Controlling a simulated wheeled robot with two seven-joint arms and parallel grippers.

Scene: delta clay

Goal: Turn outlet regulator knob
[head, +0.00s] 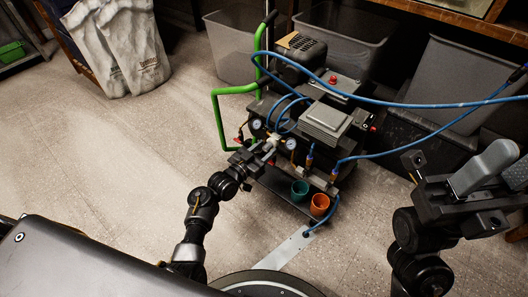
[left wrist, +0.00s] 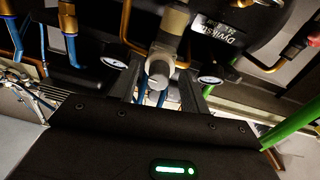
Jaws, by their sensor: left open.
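The outlet regulator knob (left wrist: 159,72) is a silver round cap under a brass and grey regulator body (left wrist: 172,25), in the left wrist view. Two round gauges (left wrist: 113,62) (left wrist: 211,80) flank it. My left gripper (left wrist: 158,88) is open, with one finger on each side of the knob; I cannot tell whether either touches it. In the head view my left gripper (head: 258,156) is at the front of the compressor (head: 318,115), near a pale regulator fitting between the gauges; its fingertips are small there. My right gripper (head: 465,180) is at the right, away from the compressor; its opening is unclear.
A green handle (head: 217,110) rises left of the compressor. Blue hoses (head: 395,100) cross above and right. Grey bins (head: 345,45) stand behind.

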